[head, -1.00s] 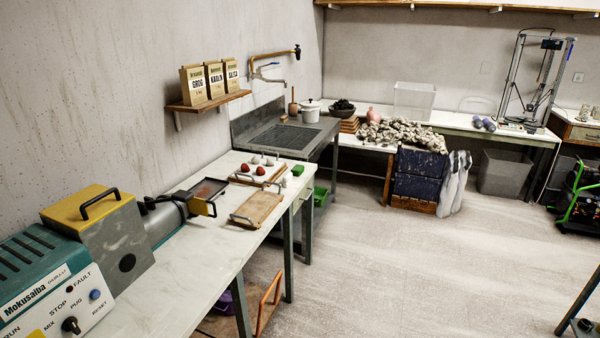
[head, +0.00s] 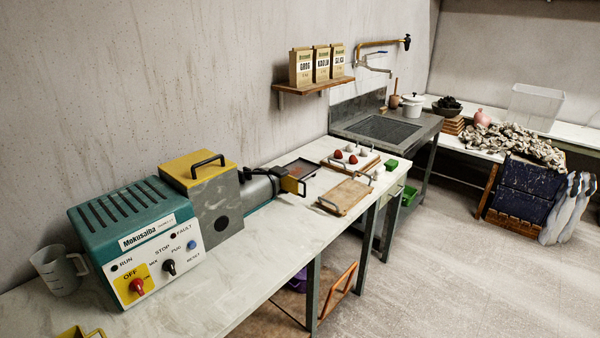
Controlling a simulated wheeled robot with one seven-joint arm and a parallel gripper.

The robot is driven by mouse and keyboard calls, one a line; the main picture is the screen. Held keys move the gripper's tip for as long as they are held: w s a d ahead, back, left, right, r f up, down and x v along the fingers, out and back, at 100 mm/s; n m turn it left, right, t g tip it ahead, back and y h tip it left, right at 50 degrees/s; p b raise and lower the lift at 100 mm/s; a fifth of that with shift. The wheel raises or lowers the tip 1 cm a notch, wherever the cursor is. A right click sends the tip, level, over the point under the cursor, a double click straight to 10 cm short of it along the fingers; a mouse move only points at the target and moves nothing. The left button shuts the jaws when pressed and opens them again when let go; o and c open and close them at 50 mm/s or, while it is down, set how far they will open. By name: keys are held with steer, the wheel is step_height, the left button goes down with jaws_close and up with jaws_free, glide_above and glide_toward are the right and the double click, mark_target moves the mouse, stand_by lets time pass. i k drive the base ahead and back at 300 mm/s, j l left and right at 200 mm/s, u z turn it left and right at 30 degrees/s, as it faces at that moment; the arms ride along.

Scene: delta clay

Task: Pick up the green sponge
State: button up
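A small green block (head: 392,164), which looks like the green sponge, lies on the white worktop near its far right end. It is beside a tray (head: 337,165) that holds red and white balls. It is small in the head view, so its texture cannot be made out. My gripper is not in view.
A wooden board with handles (head: 345,197) lies in front of the balls. A teal and grey pug machine (head: 135,235) takes up the left of the worktop (head: 240,265). A sink unit (head: 385,130) stands beyond. Open floor (head: 440,270) lies to the right.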

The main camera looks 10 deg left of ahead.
mark_target(391, 164)
steer(key=i+z, duration=0.15)
steer(key=z, duration=0.45)
steer(key=i, duration=2.45)
steer(key=i+u, duration=0.1)
steer(key=i, duration=0.4)
steer(key=i+l+u, duration=0.1)
steer(key=i, duration=0.4)
steer(key=i+l, duration=0.2)
steer(key=i, duration=0.3)
steer(key=i+l+u, duration=0.15)
steer(key=i, duration=0.35)
steer(key=u, duration=0.95)
steer(key=i+l+u, duration=0.1)
steer(key=u, duration=0.9)
steer(key=l+u, duration=0.1)
steer(key=u, duration=0.4)
steer(key=l+u, duration=0.1)
steer(key=u, duration=2.45)
